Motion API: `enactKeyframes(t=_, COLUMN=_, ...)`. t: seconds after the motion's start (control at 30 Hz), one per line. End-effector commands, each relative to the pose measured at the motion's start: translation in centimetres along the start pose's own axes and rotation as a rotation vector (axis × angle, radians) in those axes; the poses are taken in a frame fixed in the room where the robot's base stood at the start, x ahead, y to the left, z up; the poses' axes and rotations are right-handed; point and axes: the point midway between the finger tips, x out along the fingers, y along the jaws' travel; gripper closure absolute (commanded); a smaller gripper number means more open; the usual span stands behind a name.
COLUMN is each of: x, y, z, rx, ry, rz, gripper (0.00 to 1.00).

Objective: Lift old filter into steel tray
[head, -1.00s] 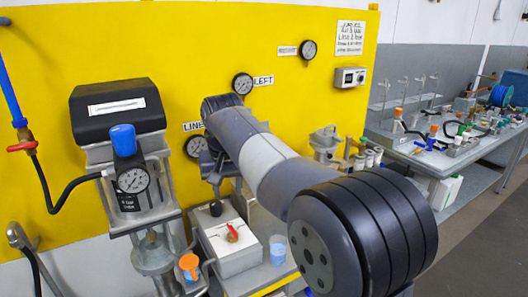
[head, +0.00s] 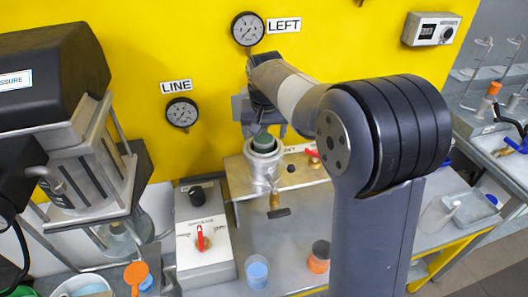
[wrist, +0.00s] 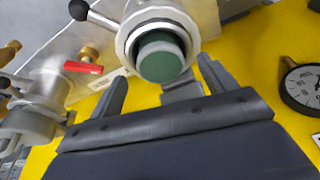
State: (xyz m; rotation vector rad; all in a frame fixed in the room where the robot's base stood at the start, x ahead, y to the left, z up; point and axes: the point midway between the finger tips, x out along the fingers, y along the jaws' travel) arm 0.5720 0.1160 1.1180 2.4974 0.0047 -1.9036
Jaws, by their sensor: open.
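A green-topped cylinder, which looks like the old filter (head: 263,142), sits inside a round metal housing (head: 262,165) on the bench. In the wrist view the green top (wrist: 160,66) shows inside the housing's pale ring (wrist: 130,30). My gripper (head: 258,128) is just above the housing, partly hidden by my arm. In the wrist view my gripper (wrist: 160,85) is open, with one finger on each side of the green top and nothing held. A shallow grey tray (head: 470,208), perhaps the steel tray, lies on the bench at the right.
A red-handled valve (wrist: 85,67) is close beside the housing. Gauges hang on the yellow wall (head: 200,50) behind.

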Motion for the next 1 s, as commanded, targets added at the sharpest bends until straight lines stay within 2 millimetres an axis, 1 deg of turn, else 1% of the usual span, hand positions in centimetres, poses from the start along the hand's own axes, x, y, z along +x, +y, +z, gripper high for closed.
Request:
enactKeyframes(t=0.03, x=0.62, y=-0.01, z=-0.01, rx=0.000, ry=-0.002, rz=0.001, gripper=0.21)
enactKeyframes(t=0.13, x=1.39, y=-0.01, z=-0.01, rx=0.000, ry=-0.001, rz=0.000, gripper=0.21)
enactKeyframes(t=0.37, x=1.59, y=-0.02, z=-0.03, rx=0.000, ry=0.002, rz=0.000, gripper=0.21)
enactKeyframes(t=1.0, x=1.55, y=-0.04, z=-0.03, rx=0.000, ry=0.001, rz=0.000, gripper=0.73)
